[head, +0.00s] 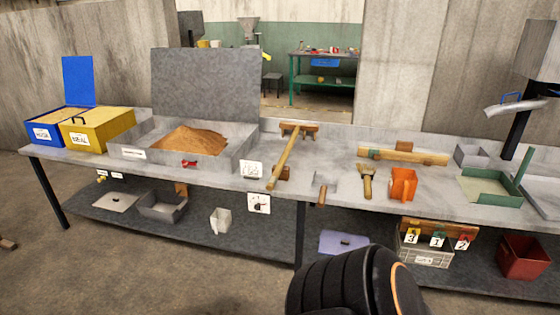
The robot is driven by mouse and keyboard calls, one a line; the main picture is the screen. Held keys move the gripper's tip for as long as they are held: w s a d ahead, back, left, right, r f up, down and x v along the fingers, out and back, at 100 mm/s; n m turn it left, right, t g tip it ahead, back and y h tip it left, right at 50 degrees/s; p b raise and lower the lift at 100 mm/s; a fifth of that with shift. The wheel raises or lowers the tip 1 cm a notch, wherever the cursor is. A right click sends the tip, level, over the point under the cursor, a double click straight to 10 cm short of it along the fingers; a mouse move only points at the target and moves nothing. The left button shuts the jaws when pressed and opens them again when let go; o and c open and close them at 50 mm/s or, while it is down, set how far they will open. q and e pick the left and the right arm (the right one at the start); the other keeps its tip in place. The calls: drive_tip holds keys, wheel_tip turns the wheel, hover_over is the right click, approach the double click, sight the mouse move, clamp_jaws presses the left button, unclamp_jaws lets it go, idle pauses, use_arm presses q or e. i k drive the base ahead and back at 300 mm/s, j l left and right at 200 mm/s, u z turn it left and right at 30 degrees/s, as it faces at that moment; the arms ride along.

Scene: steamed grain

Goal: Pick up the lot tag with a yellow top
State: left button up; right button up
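Several lot tags hang in a row on a wooden rack (438,229) at the lower shelf, right of centre. The tag marked 3 (411,238) is the leftmost and seems to have a yellow top. The tag marked 1 (437,241) has a green top, and the tag marked 2 (462,243) has a red top. The tags are small in this view. Neither of my grippers shows. A dark rounded part of my own arm stands at the bottom centre, left of the rack.
The grey worktop (340,205) overhangs the shelf. An orange scoop (403,184) and a brush (367,182) lie on it.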

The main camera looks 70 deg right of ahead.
sight(411, 238)
drive_tip(key=z, duration=3.55)
